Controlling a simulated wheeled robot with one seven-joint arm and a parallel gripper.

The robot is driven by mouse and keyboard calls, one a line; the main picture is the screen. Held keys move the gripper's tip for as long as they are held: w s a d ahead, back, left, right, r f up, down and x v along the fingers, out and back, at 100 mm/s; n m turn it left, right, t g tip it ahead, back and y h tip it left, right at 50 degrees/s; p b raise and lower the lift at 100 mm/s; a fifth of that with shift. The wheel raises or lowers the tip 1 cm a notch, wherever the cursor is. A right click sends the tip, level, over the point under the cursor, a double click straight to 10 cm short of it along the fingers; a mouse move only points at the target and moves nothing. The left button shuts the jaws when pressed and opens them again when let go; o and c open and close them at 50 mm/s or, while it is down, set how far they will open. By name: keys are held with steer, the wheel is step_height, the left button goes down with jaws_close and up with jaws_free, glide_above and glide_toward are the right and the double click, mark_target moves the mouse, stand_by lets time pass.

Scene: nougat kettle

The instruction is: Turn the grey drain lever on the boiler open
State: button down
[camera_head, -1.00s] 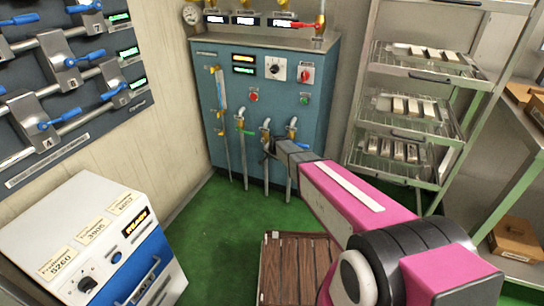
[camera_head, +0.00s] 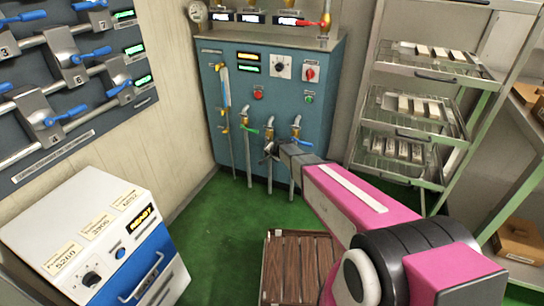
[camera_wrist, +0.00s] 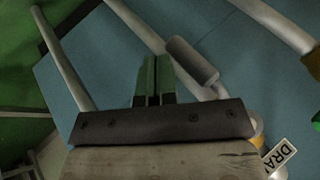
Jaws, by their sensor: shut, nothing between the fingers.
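The boiler (camera_head: 285,95) is a blue cabinet with several brass taps and grey pipes low on its front. My gripper (camera_head: 269,152) is in front of these taps, between the green-handled and blue-handled ones. In the wrist view its green fingers (camera_wrist: 157,78) are together with nothing between them. A grey cylindrical grip (camera_wrist: 192,61), which looks like the drain lever, lies just right of the fingertips, apart from them or barely touching; I cannot tell which. A label reading "DRA" (camera_wrist: 280,157) shows at the lower right. In the head view my gripper hides the lever.
A white and blue machine (camera_head: 95,235) stands at the lower left. A wooden slatted pallet (camera_head: 290,265) lies on the green floor below my arm. A metal rack (camera_head: 440,75) with trays stands right of the boiler. Grey pipes (camera_wrist: 65,65) run close beside my gripper.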

steer(key=shift+a+f, duration=0.1)
steer(key=shift+a, duration=0.15)
stand_by(0.6)
steer(key=s+d+r+n+g+h, duration=0.1)
steer(key=s+d+r+n+g, duration=0.1)
steer(key=s+d+r, duration=0.3)
steer(key=s+d+r+n+g+h, duration=0.2)
steer(key=s+d+r, duration=0.4)
steer(key=s+d, duration=0.8)
steer(key=s+d+r+n+g+h, duration=0.1)
steer(key=s+d+r+g, duration=0.2)
steer(key=s+d, duration=0.7)
steer(key=s+r, duration=0.2)
steer(key=s, duration=0.4)
steer(key=shift+s+r+n, duration=0.25)
steer(key=shift+s+n, duration=0.1)
steer(key=shift+n, duration=0.05)
